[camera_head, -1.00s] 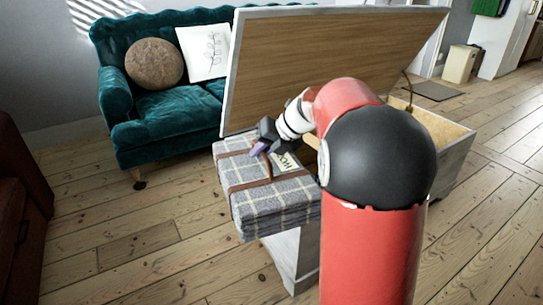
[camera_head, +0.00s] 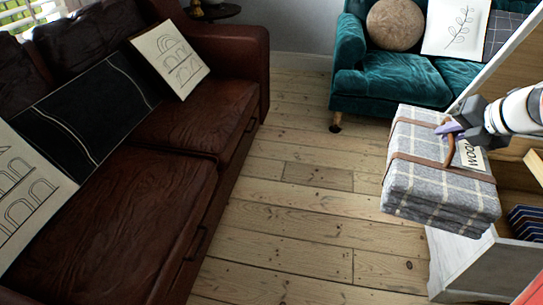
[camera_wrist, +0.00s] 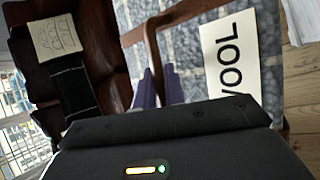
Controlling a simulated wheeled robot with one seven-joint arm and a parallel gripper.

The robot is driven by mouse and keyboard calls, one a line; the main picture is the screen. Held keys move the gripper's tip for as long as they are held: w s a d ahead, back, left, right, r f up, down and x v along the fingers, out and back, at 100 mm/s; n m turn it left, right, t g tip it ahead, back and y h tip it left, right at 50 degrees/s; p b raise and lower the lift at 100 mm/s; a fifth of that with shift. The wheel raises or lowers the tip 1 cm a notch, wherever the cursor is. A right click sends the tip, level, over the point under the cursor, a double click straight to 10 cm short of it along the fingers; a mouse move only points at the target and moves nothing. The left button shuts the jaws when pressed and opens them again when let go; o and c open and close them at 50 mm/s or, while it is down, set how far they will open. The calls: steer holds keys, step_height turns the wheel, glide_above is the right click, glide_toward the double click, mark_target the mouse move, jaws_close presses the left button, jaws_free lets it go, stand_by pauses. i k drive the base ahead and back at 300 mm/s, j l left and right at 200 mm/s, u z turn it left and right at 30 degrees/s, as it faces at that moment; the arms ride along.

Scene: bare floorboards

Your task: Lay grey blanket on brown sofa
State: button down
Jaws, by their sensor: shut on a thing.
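The grey checked blanket (camera_head: 428,178) is folded thick and bound with brown straps, with a white label reading "WOOL". My gripper (camera_head: 447,130) is shut on its brown strap handle at the right of the head view. The blanket hangs at the front corner of an open white chest, whose side is partly hidden behind it. In the wrist view the blanket (camera_wrist: 195,50) fills the upper middle, with the purple fingertips (camera_wrist: 158,88) at the strap. The brown leather sofa (camera_head: 130,190) is at the left, apart from the blanket; it also shows in the wrist view (camera_wrist: 105,50).
A teal sofa (camera_head: 400,80) stands at the back. The open chest (camera_head: 465,265) is at the right. Bare floor (camera_head: 290,215) lies between the brown sofa and the chest.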

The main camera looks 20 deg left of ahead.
mark_target(119, 222)
steer(key=i+j, duration=0.45)
steer(key=i+j+u, duration=0.1)
steer(key=i+j, duration=0.4)
steer(key=i+u, duration=0.1)
steer(key=u, duration=0.75)
steer(key=i+u, duration=0.15)
steer(key=u, duration=2.25)
